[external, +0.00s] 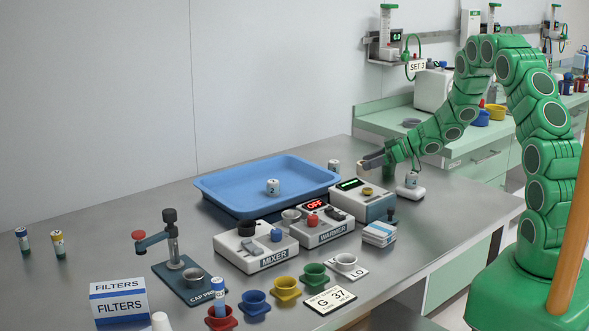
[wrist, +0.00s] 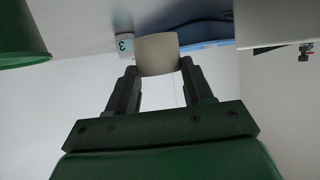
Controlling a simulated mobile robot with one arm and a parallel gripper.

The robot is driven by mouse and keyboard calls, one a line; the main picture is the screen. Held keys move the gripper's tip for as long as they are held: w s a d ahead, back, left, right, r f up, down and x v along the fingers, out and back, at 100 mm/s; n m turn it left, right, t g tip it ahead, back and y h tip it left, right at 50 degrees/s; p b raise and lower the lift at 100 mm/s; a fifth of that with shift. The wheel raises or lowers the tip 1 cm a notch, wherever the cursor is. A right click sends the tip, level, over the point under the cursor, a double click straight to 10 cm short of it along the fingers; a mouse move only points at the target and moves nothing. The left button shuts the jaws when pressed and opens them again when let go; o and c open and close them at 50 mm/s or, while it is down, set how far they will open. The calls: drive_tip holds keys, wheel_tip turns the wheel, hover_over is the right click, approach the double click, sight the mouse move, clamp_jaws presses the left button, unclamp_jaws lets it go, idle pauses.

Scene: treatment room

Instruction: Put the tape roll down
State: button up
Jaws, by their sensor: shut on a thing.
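My gripper (external: 370,161) is low over the back of the steel table, just right of the blue tray (external: 225,207). In the wrist view my gripper (wrist: 157,66) is shut on the tape roll (wrist: 157,52), a pale beige piece between the two fingertips. In the external view I cannot make out the roll clearly at the fingers. I cannot tell whether its underside touches anything.
A small white labelled jar (external: 333,165) stands close left of the fingers; another jar (external: 273,187) is in the tray. A device with a green display (external: 362,200) is in front. The warmer (external: 322,228) and mixer (external: 256,248) stand further forward. The left back table is mostly clear.

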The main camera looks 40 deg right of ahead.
drive_tip(key=shift+f, duration=1.5)
drive_tip(key=shift+f, duration=0.15)
drive_tip(key=o, duration=1)
drive_tip(key=shift+s+r, duration=0.1)
drive_tip(key=shift+r, duration=0.15)
drive_tip(key=shift+v, duration=5.9)
